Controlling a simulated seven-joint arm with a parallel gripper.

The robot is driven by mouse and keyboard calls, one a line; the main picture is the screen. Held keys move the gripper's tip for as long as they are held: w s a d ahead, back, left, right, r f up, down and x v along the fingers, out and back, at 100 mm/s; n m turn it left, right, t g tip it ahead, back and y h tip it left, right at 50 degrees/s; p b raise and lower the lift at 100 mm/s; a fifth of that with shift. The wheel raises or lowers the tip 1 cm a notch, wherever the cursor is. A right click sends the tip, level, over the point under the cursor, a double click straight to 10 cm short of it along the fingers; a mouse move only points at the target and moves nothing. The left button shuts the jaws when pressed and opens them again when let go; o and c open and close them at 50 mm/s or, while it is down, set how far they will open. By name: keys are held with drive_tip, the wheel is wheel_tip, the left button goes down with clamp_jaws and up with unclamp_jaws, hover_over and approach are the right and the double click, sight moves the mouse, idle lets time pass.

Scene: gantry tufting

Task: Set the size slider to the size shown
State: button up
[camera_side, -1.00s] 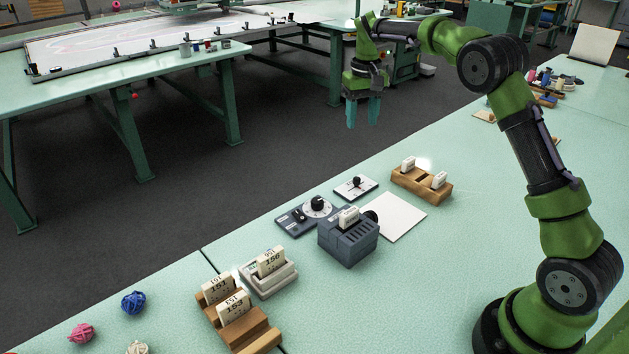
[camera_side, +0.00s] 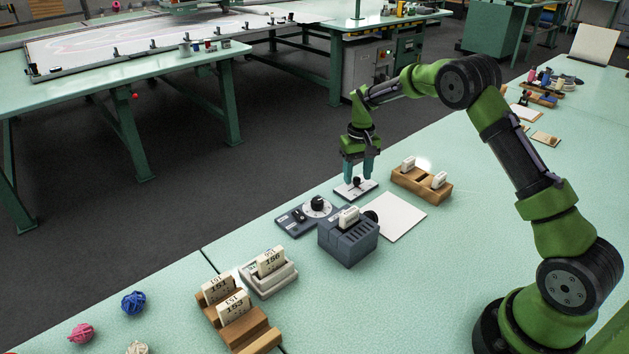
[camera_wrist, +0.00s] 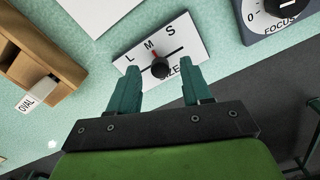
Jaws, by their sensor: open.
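The size slider is a small white plate (camera_side: 349,193) marked L, M, S and SIZE, lying on the table. It also shows in the wrist view (camera_wrist: 187,31). Its dark round knob (camera_wrist: 160,68) sits on a slot with a red line, close to the M; the knob (camera_side: 357,183) stands up from the plate in the side view. My gripper (camera_wrist: 158,75) is open, with one teal finger to each side of the knob in the wrist view. In the side view my gripper (camera_side: 357,177) points down just above the plate. Contact with the knob cannot be told.
A focus dial panel (camera_side: 306,215) lies to the left. A grey slotted box (camera_side: 349,247) holding a white tile stands in front, beside a blank white sheet (camera_side: 402,218). A wooden rack (camera_side: 421,186) with white tiles, one marked OVAL, is to the right.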

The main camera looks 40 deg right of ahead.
drive_tip(key=shift+f, duration=0.45)
drive_tip(key=shift+c, duration=0.3)
clamp_jaws()
drive_tip(key=shift+d, duration=0.1)
